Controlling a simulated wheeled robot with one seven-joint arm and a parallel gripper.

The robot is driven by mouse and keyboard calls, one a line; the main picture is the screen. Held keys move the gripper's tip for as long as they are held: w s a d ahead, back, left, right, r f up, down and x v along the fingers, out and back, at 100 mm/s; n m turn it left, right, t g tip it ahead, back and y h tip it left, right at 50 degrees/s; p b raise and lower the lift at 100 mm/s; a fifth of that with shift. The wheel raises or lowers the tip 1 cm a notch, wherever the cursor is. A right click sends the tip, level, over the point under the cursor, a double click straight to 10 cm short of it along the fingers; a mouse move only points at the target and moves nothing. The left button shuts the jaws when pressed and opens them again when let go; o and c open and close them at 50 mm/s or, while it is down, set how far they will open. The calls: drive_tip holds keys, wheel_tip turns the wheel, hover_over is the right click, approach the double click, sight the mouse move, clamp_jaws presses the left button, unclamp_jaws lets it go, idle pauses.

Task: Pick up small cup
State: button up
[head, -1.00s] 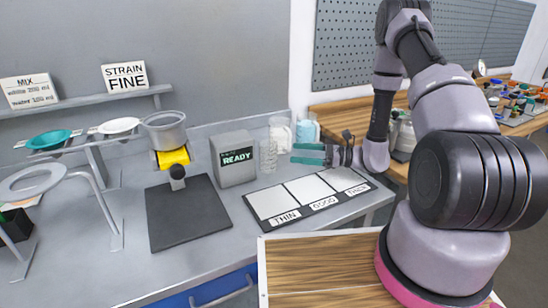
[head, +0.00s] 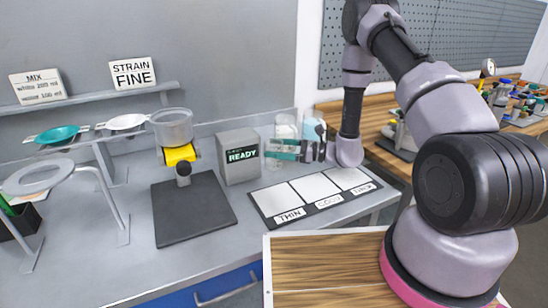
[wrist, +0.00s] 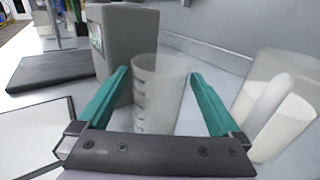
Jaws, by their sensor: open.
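A small clear cup (wrist: 160,90) with dark graduation marks stands upright on the bench in the wrist view. My gripper (wrist: 160,95) is open, with one teal finger to each side of the cup; I cannot tell whether they touch it. In the head view my gripper (head: 275,149) is over the bench beside the grey READY box (head: 239,157). There the cup is mostly hidden by the fingers.
A clear jug with pale liquid (wrist: 275,115) stands right of the cup in the wrist view, close to the right finger. The THIN panel board (head: 316,193) lies in front. A dark plate with a post (head: 193,211) is at the left.

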drive_tip(key=c, duration=1.2)
drive_tip(key=shift+c, duration=0.2)
